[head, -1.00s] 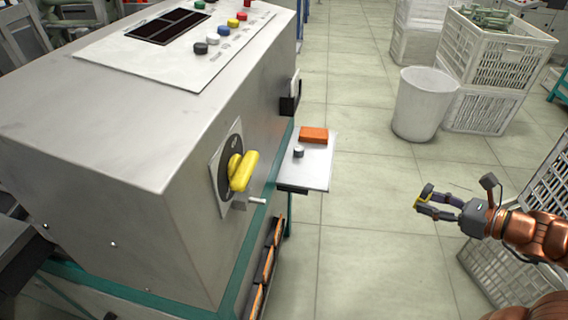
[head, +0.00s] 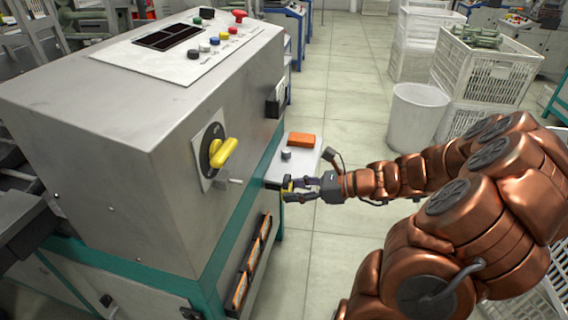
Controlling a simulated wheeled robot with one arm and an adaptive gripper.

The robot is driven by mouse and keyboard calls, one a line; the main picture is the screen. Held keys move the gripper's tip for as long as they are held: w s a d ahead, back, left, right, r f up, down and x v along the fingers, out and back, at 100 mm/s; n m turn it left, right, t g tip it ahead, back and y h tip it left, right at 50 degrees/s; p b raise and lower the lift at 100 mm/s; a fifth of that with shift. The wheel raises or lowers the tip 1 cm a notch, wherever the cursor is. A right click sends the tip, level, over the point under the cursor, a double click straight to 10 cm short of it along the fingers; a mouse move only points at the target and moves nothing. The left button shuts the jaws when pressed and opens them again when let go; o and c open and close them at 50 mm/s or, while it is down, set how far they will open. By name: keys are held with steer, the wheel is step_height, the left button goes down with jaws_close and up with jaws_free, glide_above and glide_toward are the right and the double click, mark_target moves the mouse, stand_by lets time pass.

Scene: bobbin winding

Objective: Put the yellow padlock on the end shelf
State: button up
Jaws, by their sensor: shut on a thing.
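My gripper (head: 291,188) is shut on the small yellow padlock (head: 287,186), which shows between its fingertips. The fingers hide part of the padlock. The end shelf (head: 307,150) is a pale plate on the side of the grey machine. My gripper is at the near edge of the shelf in the picture, and I cannot tell whether the padlock touches it. An orange block (head: 301,140) and a small grey cylinder (head: 286,153) rest on the shelf.
The grey machine (head: 130,120) with a yellow rotary handle (head: 224,152) fills the left. A rack with orange-edged items (head: 250,262) hangs below. A white bin (head: 418,112) and stacked crates (head: 486,70) stand at right. The floor beyond the shelf is clear.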

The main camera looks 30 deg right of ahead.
steer(key=b, duration=0.2)
glide_above(297, 174)
steer(key=shift+s+a+f, duration=0.1)
steer(key=shift+s+f, duration=0.05)
steer(key=shift+f, duration=0.6)
steer(key=shift+f+b, duration=0.85)
steer(key=shift+f, duration=0.9)
steer(key=o, duration=1.3)
steer(key=shift+f, duration=0.15)
